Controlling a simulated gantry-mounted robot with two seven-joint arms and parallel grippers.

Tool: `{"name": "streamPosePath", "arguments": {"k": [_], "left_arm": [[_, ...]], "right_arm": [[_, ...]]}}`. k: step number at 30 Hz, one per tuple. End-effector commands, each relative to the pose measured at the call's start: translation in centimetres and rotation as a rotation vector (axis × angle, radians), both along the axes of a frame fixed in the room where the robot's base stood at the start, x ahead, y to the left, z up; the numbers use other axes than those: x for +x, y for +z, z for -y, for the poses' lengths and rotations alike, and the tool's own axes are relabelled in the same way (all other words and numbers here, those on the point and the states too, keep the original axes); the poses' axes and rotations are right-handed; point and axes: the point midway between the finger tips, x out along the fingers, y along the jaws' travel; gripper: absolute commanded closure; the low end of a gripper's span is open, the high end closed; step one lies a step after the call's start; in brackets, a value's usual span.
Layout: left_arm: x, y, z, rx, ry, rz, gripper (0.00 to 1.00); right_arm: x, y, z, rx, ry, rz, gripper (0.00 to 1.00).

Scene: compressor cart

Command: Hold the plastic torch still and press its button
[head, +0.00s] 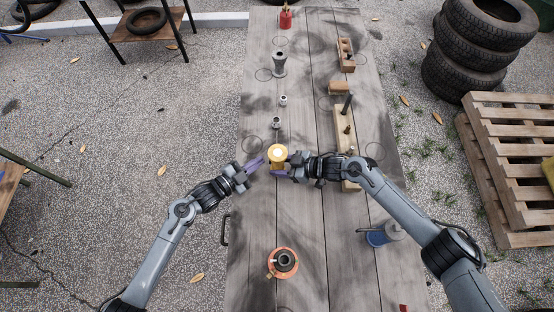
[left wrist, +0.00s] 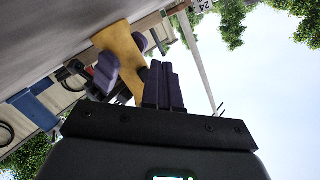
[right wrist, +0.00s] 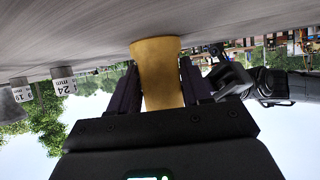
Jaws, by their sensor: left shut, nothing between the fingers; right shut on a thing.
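The yellow plastic torch (head: 277,153) stands upright on the table, with a bright, lit-looking lens on top. It also shows in the left wrist view (left wrist: 122,52) and the right wrist view (right wrist: 159,75). My right gripper (head: 283,170) is shut around the torch's lower body, with one finger on each side in the right wrist view. My left gripper (head: 260,164) is shut and empty, its fingertips close to the torch's left side. In the left wrist view its closed fingers (left wrist: 161,86) point up beside the torch. The button is not visible; whether a fingertip touches it I cannot tell.
Sockets (head: 276,122) and a grey flared part (head: 279,64) stand behind the torch. A wooden block with upright pegs (head: 340,125) lies to the right. An orange round item (head: 282,264) is in front, and a blue item (head: 376,238) is at front right.

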Motion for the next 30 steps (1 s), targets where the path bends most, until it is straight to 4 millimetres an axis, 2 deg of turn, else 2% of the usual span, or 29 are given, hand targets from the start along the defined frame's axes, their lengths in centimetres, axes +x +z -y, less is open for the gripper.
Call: {"name": "streamPosePath", "arguments": {"k": [1,14,30], "left_arm": [[0.0,-0.1,-0.2,0.0,0.0,0.0,1.0],[0.0,-0.1,-0.6,0.001,0.0,0.0,1.0],[0.3,-0.1,-5.5,0.003,0.001,0.001,1.0]], "right_arm": [[-0.3,-0.8,0.4,-0.015,-0.004,-0.012,0.69],[-0.3,-0.8,0.4,-0.015,-0.004,-0.012,0.69],[-0.3,-0.8,0.4,-0.015,-0.003,-0.011,0.69]]}}
